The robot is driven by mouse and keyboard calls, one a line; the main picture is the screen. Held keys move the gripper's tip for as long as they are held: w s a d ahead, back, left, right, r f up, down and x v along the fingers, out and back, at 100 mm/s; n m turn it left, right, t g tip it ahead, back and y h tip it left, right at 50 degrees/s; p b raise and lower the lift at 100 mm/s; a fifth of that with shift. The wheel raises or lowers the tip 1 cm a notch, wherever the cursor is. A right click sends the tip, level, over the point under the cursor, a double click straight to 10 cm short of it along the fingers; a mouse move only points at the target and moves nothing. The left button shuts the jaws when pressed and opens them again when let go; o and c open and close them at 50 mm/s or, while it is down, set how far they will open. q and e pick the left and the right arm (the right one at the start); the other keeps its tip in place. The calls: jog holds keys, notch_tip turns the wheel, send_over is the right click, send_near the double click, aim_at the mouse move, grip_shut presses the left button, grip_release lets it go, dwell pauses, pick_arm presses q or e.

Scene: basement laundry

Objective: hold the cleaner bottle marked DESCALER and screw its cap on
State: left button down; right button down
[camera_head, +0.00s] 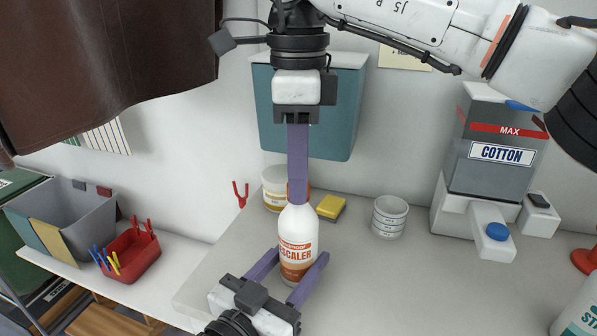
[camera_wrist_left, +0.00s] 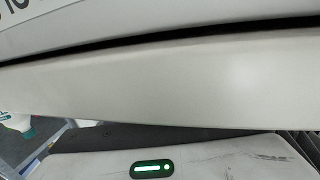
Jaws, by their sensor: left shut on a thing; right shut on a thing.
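The white cleaner bottle (camera_head: 297,222) has an orange label with "SCALER" readable and stands upright on the counter in the head view. My left gripper (camera_head: 299,260) is shut around the bottle's body from the front, one finger on each side. My right gripper (camera_head: 297,196) points straight down with its purple fingers at the bottle's top. It is shut on what seems to be the cap, which the fingers hide. I cannot tell how the cap sits on the neck. The left wrist view shows neither bottle nor cap clearly.
Behind the bottle are a jar (camera_head: 272,196), a yellow sponge (camera_head: 331,207) and a white cup (camera_head: 390,215). A grey COTTON dispenser (camera_head: 494,185) stands at right. A red basket (camera_head: 131,254) and a grey bin (camera_head: 75,212) stand at left. The front counter at right is mostly clear.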

jog(key=m, duration=0.6)
jog(key=shift+m, duration=0.4)
jog(key=m, duration=0.5)
jog(key=c, duration=1.5)
grip_release()
jog(key=shift+r, duration=0.1)
jog(key=shift+r, duration=2.15)
jog(key=shift+c, duration=0.2)
